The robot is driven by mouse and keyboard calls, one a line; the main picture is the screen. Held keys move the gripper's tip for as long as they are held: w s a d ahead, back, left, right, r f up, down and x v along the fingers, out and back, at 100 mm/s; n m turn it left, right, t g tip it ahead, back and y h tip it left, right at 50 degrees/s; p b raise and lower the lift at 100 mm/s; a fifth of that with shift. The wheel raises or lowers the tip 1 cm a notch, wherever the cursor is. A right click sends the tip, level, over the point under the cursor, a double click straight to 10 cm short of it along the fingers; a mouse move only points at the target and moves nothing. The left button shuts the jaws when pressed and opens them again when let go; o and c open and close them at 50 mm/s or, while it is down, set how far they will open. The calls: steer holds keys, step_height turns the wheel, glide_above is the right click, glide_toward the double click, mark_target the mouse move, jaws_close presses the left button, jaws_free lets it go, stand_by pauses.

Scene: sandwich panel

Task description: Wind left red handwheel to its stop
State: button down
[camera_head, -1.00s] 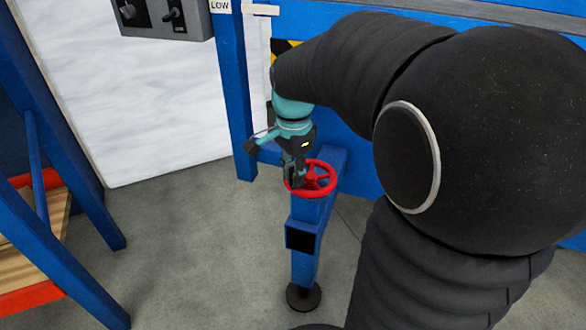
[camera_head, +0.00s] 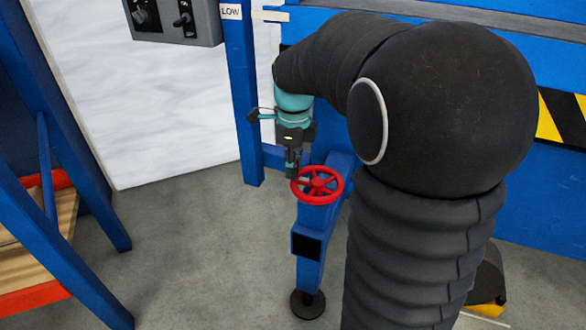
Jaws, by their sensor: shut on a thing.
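The red handwheel (camera_head: 318,185) lies flat on top of a blue jack leg (camera_head: 310,240) that ends in a dark round foot (camera_head: 307,304) on the floor. My gripper (camera_head: 292,174) points down at the wheel's far left rim. It is shut on the rim there, and its fingertips partly cover that piece of the rim. My dark arm reaches in from the right and hides part of the blue structure behind.
A blue and orange rack (camera_head: 75,200) with wooden boards stands at the left. A grey switch box (camera_head: 172,18) hangs at top left beside a blue post (camera_head: 245,100). A black-and-yellow striped panel (camera_head: 562,118) is at the right. Grey floor (camera_head: 190,230) is clear left of the leg.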

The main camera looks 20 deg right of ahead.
steer(key=shift+w+d+m, duration=0.2)
steer(key=shift+w+m, duration=0.05)
steer(key=shift+m, duration=0.4)
steer(key=shift+w+d+m, duration=0.2)
steer(key=shift+w+m, duration=0.05)
steer(key=shift+m, duration=0.4)
steer(key=c, duration=1)
jaws_free()
steer(key=shift+d, duration=0.1)
step_height(320, 180, up, 12)
